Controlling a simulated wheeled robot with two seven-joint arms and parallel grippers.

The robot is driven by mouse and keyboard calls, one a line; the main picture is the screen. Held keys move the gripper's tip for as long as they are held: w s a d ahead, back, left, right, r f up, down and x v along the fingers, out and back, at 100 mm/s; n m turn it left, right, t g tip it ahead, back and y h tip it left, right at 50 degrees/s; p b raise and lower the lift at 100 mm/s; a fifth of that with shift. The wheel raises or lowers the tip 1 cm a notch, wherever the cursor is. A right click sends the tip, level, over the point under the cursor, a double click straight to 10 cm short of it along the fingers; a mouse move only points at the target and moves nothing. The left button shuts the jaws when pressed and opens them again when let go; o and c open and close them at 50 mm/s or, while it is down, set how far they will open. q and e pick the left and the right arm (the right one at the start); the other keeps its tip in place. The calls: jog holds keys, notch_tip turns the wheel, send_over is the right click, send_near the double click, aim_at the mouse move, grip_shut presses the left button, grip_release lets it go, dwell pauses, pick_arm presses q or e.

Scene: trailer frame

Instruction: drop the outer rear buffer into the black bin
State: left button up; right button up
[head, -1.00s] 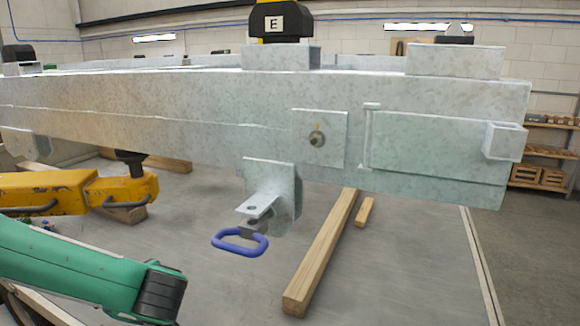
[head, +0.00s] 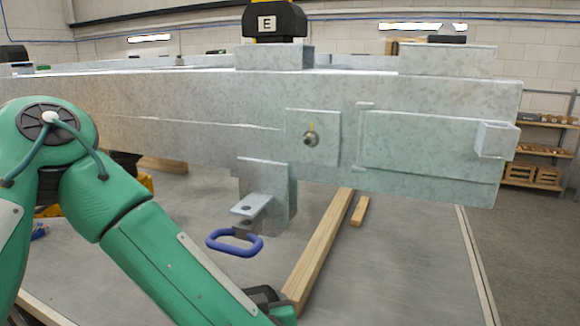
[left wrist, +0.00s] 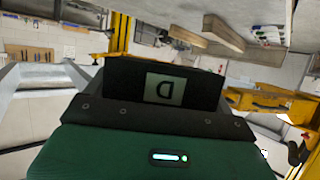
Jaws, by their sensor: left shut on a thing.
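In the left wrist view a black block with a pale plate marked D, upside down in the picture, sits against my left gripper (left wrist: 160,118). This black buffer (left wrist: 120,82) is held in the gripper; its fingertips are hidden. In the head view my green left arm reaches down to the lower right, and its hand end (head: 272,303) is cut by the bottom edge. The held buffer does not show there. The black bin shows in neither view. My right gripper is out of view.
The grey galvanised trailer frame (head: 420,140) spans the head view. A black block marked E (head: 276,20) stands above it. A blue handle (head: 234,243) hangs below a bracket. Wooden beams (head: 325,245) lie on the floor. Shelves (head: 535,150) stand at the right.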

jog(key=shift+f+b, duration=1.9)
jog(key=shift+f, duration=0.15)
